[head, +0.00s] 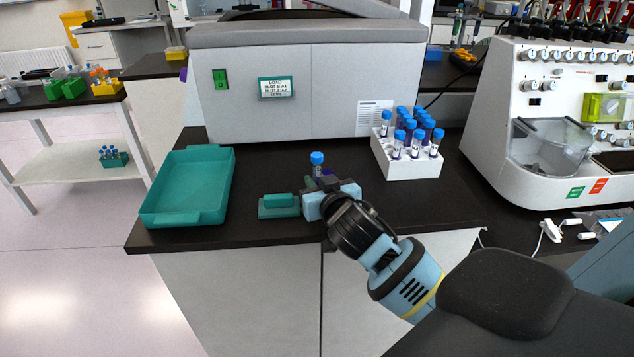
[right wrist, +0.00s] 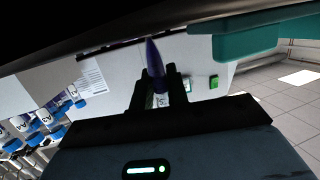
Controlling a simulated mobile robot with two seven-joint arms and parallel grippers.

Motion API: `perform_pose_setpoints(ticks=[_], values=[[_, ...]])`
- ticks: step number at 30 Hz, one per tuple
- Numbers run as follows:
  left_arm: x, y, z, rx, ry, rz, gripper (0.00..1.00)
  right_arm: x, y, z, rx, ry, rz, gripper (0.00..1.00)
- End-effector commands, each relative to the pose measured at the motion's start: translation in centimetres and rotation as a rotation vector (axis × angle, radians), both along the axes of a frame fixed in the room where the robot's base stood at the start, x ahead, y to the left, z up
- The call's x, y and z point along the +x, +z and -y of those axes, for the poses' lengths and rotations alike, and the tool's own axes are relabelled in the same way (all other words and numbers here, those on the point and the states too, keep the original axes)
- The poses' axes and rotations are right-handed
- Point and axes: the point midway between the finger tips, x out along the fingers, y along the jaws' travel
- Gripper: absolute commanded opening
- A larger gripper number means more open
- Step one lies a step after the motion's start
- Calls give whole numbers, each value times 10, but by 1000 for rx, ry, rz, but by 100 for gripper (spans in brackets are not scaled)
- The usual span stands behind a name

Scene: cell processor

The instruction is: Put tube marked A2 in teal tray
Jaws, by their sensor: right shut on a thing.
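My right gripper (head: 328,182) is shut on a tube with a blue cap (head: 317,158) over the front middle of the black bench. The tube looks roughly upright, cap up. In the right wrist view its purple tapered end (right wrist: 154,57) stands out between the fingers (right wrist: 157,86), and a white label shows too small to read. I cannot tell how far the tip is above the bench. The teal tray (head: 190,178) lies empty on the bench to the left, apart from the gripper. My left gripper is not in view.
A small teal block (head: 278,207) sits just left of the gripper. A white rack (head: 413,168) with several blue-capped tubes stands to the right. A grey machine (head: 310,90) with a green-framed sign stands behind. The bench between tray and block is clear.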

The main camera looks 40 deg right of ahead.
Motion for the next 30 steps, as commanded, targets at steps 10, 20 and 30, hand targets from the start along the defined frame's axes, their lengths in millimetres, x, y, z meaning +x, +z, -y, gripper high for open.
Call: perform_pose_setpoints(ticks=[10,20,30], values=[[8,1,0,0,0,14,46,0,-2,0,0,0,-1,38],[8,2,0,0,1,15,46,-5,2,-2,1,1,-1,38],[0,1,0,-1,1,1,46,-60,13,-19,3,1,-1,38]])
